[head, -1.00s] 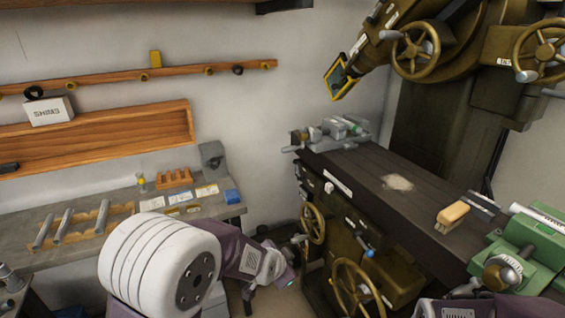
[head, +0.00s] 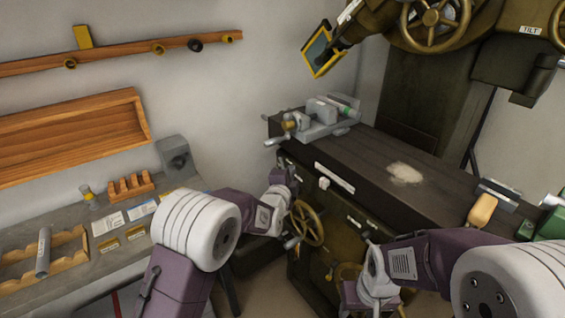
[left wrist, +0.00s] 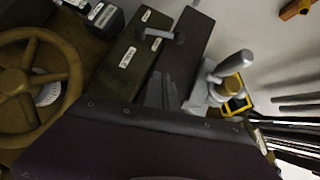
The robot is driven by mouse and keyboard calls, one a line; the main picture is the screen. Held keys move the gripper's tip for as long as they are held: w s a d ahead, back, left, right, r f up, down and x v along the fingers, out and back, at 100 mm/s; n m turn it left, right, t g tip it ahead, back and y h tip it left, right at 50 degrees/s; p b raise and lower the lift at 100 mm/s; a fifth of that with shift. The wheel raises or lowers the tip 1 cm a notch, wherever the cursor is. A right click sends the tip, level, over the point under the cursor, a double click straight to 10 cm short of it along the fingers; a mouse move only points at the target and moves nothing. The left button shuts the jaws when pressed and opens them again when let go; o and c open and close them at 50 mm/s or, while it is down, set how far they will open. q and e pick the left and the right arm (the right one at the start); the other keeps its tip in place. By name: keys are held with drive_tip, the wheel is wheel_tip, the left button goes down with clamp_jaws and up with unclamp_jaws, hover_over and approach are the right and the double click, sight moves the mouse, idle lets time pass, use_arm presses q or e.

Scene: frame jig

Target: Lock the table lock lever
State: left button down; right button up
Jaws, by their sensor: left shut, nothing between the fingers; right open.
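A grey lever (left wrist: 165,36) with a short crossbar shows in the left wrist view, next to a small white label on the dark table front. In the head view a small pale knob (head: 324,183) sits on the table's front face under a white label strip; I cannot tell for sure that it is the same lever. My left gripper (head: 291,174) is at the left part of the table front, shut and empty. Its grey fingers (left wrist: 163,90) point toward the lever, apart from it in the picture. My right gripper (head: 355,298) is low at the bottom edge, its fingertips hidden.
The dark milling table (head: 400,195) carries a grey vise (head: 325,118) and a wooden-handled brush (head: 482,210). A brass handwheel (head: 307,223) hangs just below my left gripper. A side bench (head: 85,275) with racks stands at left.

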use_arm(q)
drive_tip(key=x, duration=0.6)
drive_tip(key=shift+p, duration=0.4)
drive_tip(key=w+a, duration=0.1)
drive_tip(key=w+a+f, duration=0.1)
drive_tip(key=a, duration=0.1)
drive_tip(key=shift+a, duration=0.2)
